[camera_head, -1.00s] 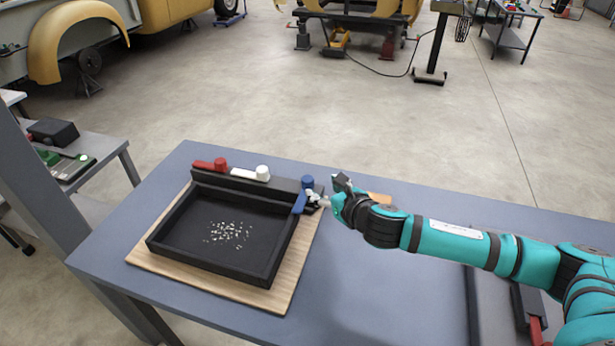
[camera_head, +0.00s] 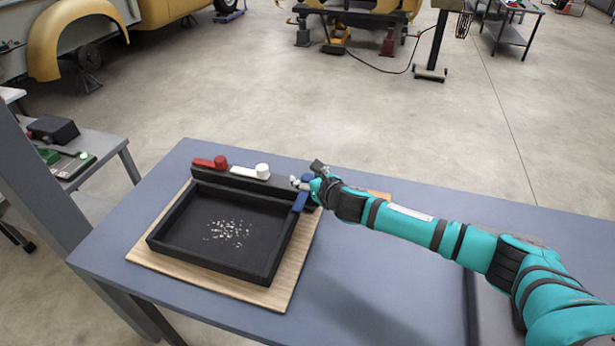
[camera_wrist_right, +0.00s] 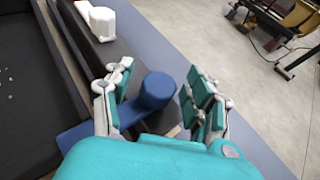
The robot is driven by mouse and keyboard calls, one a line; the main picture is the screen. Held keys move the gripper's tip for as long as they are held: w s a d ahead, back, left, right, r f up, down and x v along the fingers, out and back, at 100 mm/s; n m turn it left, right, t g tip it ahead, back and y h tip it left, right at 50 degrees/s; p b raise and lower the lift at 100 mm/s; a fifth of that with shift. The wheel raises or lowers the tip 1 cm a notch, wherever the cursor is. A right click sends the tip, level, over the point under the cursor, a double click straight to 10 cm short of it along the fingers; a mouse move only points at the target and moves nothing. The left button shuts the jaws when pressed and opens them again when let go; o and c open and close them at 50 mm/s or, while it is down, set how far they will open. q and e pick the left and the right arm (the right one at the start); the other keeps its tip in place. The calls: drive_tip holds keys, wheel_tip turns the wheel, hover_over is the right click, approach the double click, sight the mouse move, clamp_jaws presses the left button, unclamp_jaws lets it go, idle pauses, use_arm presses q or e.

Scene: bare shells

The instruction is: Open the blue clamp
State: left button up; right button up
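The blue clamp (camera_head: 301,203) sits at the right end of the black tray's back bar. In the head view its lever points toward the front along the tray's right side, and its knob is mostly hidden by my right gripper (camera_head: 305,184). In the right wrist view the blue clamp's round knob (camera_wrist_right: 157,91) stands between the two spread fingers of my right gripper (camera_wrist_right: 160,100). The lever runs left under the left finger. The fingers look apart from the knob. My left gripper is in neither view.
A red clamp (camera_head: 219,163) and a white clamp (camera_head: 262,171) sit on the same back bar. The black tray (camera_head: 213,266) holds small pale bits and rests on a wooden board (camera_head: 205,282) on a blue-grey table (camera_head: 350,290). The table's front right is clear.

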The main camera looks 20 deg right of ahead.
clamp_jaws()
drive_tip(key=shift+f, duration=0.1)
